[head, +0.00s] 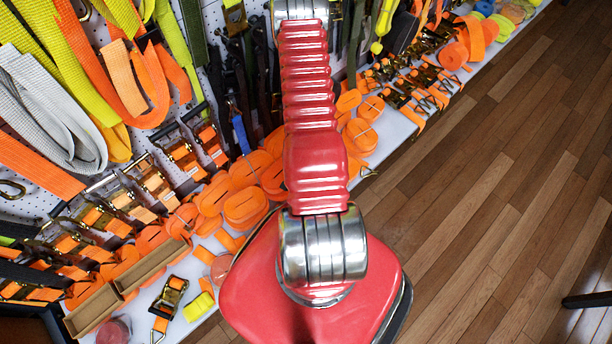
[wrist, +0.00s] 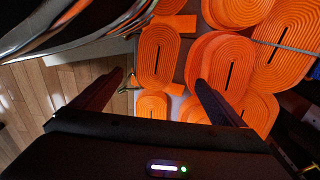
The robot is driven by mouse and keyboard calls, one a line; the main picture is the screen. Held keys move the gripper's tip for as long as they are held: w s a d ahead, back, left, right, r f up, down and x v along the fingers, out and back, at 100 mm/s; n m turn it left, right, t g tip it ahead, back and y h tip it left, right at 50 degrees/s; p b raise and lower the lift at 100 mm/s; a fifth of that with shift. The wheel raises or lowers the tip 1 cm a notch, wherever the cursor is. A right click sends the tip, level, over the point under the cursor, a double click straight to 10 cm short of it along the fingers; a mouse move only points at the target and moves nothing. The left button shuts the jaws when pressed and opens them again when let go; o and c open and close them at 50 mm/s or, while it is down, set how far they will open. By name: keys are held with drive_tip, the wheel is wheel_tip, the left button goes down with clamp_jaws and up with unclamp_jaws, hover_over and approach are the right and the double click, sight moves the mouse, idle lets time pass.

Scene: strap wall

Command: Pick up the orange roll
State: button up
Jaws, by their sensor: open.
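Several orange rolls of flat strap lie on the white shelf, so I cannot tell which one is meant. In the head view, one orange roll (head: 245,207) lies left of my arm and another orange roll (head: 360,135) lies to its right. In the wrist view, my gripper (wrist: 160,78) is open, its two dark fingers apart. An oval orange roll (wrist: 158,55) shows ahead between the fingertips, with a smaller one (wrist: 152,106) below it. More rolls (wrist: 222,62) crowd to the right, partly behind the right finger. No contact is visible. My gripper's fingers do not show in the head view.
Orange, yellow and grey straps (head: 50,110) hang on a pegboard above the shelf (head: 398,125). Ratchet buckles (head: 170,295) and a cardboard tray (head: 150,263) lie on the shelf's left part. The wooden floor (head: 490,200) to the right is mostly clear.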

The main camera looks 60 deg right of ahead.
drive_tip(key=shift+s+f, duration=0.25)
drive_tip(key=shift+f, duration=0.05)
drive_tip(key=shift+f, duration=0.1)
drive_tip(key=shift+f, duration=4.15)
drive_tip(key=shift+a+f, duration=0.1)
drive_tip(key=shift+s+a+f, duration=0.1)
drive_tip(key=shift+s+f, duration=0.05)
drive_tip(key=shift+f, duration=2.4)
